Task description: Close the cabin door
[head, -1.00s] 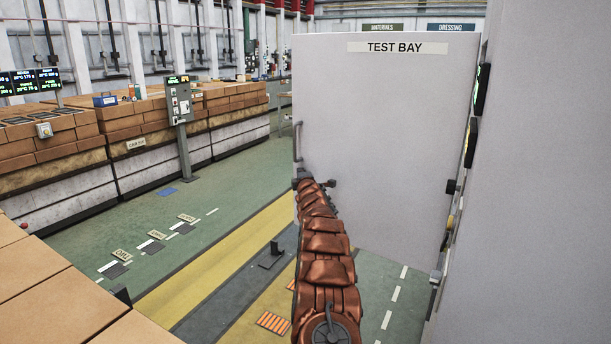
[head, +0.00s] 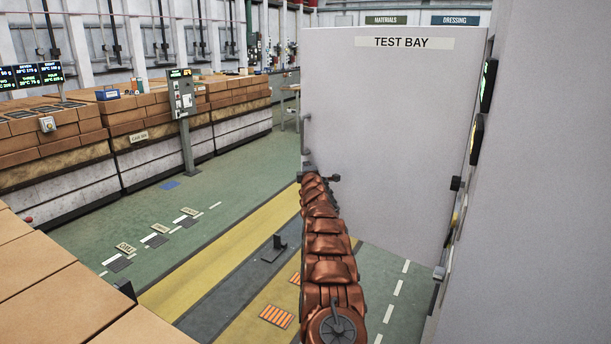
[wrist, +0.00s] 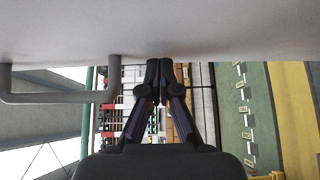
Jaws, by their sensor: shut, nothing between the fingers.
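The cabin door (head: 400,125) is a large flat grey panel marked TEST BAY. It stands open, out from the grey cabin wall (head: 550,180) on the right. A bar handle (head: 306,133) is at its left, free edge. My copper arm reaches up to that edge, and my gripper (head: 309,170) is low beside it, mostly hidden by the arm. In the wrist view my gripper (wrist: 159,66) is shut and empty. Its tips are at the door face (wrist: 160,28), with the handle (wrist: 55,97) to the left. I cannot tell whether the tips touch the door.
A brick-topped counter (head: 70,175) runs along the left, with a grey control post (head: 185,135) by it. A nearer brick ledge (head: 60,290) fills the lower left. A small floor bracket (head: 275,248) stands on the dark strip. The green and yellow floor between is mostly clear.

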